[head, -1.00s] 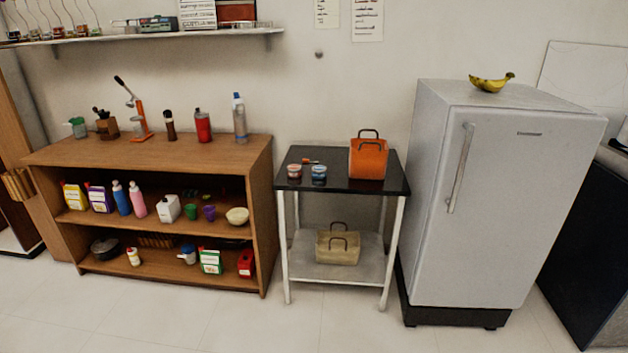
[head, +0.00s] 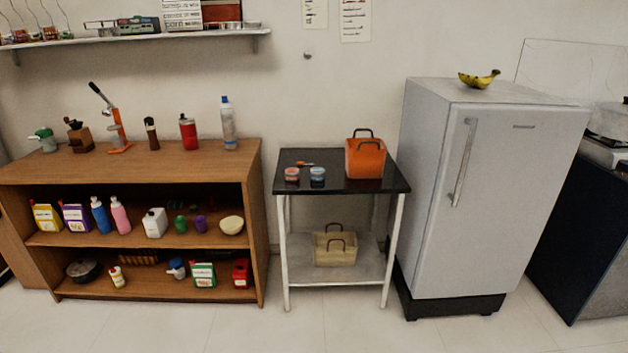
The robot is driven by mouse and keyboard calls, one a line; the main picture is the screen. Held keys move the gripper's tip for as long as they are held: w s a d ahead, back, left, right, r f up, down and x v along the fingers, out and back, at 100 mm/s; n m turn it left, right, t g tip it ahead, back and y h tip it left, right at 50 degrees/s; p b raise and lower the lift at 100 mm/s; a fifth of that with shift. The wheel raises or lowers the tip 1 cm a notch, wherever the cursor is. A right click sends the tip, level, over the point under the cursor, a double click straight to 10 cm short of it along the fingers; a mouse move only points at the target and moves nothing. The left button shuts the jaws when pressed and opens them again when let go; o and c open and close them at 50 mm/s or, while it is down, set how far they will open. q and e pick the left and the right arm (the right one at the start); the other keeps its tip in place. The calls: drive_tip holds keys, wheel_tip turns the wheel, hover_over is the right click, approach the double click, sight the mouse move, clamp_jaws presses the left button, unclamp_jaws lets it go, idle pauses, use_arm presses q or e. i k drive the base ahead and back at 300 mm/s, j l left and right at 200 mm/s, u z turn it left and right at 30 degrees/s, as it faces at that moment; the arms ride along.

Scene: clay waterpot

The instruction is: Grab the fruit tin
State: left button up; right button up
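Neither of my grippers is in view.
A wooden shelf unit (head: 130,155) with bottles, boxes and bowls stands left of the table. A fridge (head: 480,190) with bananas (head: 479,79) on top stands right. A beige basket (head: 335,249) sits on the table's lower shelf. The floor in front is clear.

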sight(292, 174)
drive_tip(key=i+j+z, duration=0.25)
drive_tip(key=i+j, duration=0.2)
drive_tip(key=i, duration=0.15)
drive_tip(key=i+j+z, duration=0.3)
drive_tip(key=i+j, duration=0.25)
